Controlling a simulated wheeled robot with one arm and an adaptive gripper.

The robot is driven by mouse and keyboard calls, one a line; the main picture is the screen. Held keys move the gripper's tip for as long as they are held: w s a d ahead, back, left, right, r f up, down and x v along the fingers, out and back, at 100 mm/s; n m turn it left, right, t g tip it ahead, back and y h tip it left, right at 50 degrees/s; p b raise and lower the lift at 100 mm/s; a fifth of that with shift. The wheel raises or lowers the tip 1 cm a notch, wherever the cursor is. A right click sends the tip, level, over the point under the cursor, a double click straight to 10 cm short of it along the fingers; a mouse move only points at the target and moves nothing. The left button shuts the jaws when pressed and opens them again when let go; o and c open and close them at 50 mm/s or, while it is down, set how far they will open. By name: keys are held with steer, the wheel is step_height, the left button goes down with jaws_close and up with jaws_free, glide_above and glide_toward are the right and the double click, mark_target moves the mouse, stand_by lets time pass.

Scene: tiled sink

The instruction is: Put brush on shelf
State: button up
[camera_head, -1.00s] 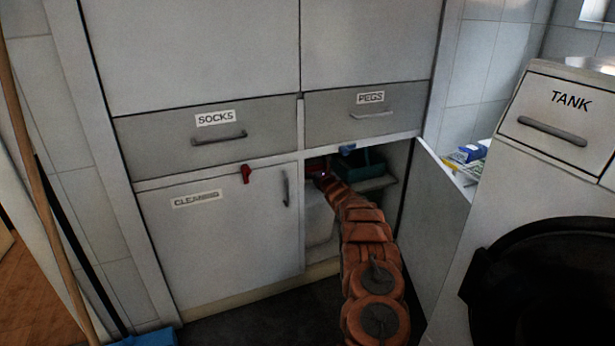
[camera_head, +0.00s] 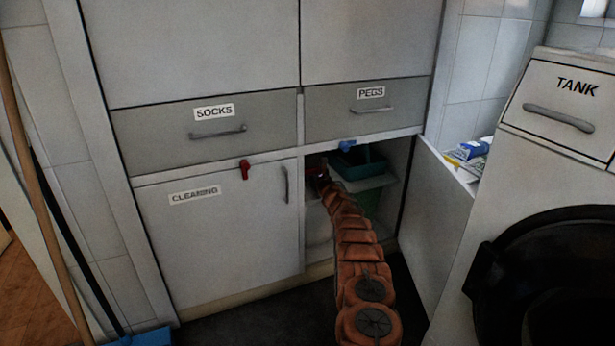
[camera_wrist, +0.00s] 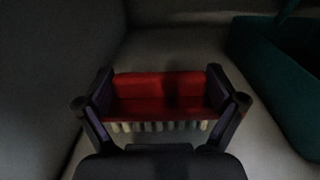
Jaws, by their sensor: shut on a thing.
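In the wrist view, a red brush (camera_wrist: 160,92) with pale bristles along its near lower edge sits between the two fingers of my gripper (camera_wrist: 160,100). The fingers are shut on its two ends. A pale shelf surface (camera_wrist: 160,50) shows around and beyond the brush; I cannot tell whether the bristles touch it. In the head view, my gripper (camera_head: 318,180) is inside the open cupboard at shelf height, at the left of the opening. The shelf (camera_head: 385,182) shows at the right inside the cupboard. The brush is too small and dark to make out there.
A teal container (camera_head: 358,165) stands on the shelf right of my gripper, and also at the right of the wrist view (camera_wrist: 275,85). The open cupboard door (camera_head: 435,225) bounds the right side. The shut cleaning door (camera_head: 220,235) is on the left.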

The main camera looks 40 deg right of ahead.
stand_by(0.3)
steer(key=o, duration=0.9)
steer(key=shift+f, duration=0.1)
steer(key=shift+o, duration=0.4)
steer(key=shift+r, duration=0.2)
